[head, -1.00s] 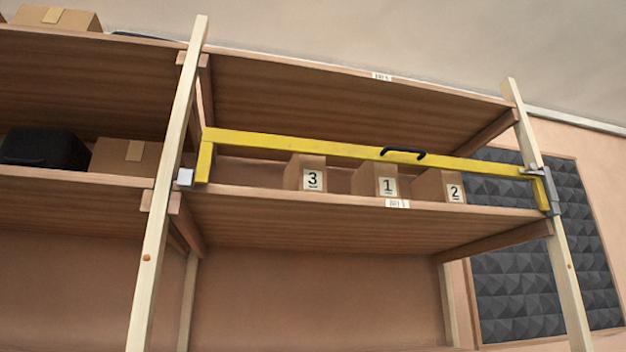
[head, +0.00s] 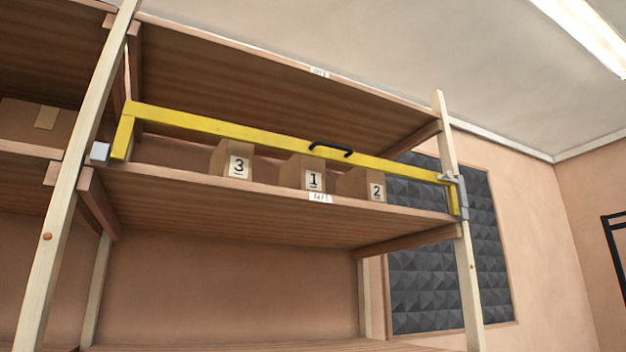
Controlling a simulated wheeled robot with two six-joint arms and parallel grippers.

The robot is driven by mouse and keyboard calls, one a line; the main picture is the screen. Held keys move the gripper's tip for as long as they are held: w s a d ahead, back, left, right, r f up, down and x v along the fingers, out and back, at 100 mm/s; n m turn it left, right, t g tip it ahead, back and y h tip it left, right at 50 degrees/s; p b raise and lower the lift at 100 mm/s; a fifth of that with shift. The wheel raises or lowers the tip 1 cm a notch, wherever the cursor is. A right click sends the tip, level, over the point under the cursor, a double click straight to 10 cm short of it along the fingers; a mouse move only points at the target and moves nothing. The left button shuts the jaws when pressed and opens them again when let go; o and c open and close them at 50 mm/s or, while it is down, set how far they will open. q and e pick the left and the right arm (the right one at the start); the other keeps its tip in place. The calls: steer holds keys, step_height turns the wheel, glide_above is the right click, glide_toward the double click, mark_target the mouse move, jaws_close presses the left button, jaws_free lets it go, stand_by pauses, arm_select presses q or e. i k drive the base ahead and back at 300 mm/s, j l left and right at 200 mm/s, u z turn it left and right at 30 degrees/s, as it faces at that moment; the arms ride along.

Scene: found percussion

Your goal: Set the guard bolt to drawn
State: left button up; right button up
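The yellow guard bar (head: 260,136) spans the front of a wooden shelf bay, with a black handle (head: 331,149) on it right of its middle. A grey metal bolt fitting (head: 454,184) sits at the bar's right end on the right post. A small grey block (head: 100,152) is at the left post by the bar's left end. The bolt's exact position is too small to tell. Neither gripper is in view.
Boxes numbered 3 (head: 232,163), 1 (head: 310,174) and 2 (head: 366,185) stand on the shelf board (head: 270,207) behind the bar. A dark foam panel (head: 430,270) is on the wall behind the right post. Open room lies to the right.

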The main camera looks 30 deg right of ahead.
mark_target(448, 176)
steer(key=z, duration=1.65)
steer(key=i+l+z, duration=0.2)
steer(key=i, duration=0.2)
steer(key=i+l+z, duration=0.2)
steer(key=i, duration=0.25)
steer(key=i+l+z, duration=0.2)
steer(key=i, duration=0.25)
steer(key=j, duration=0.1)
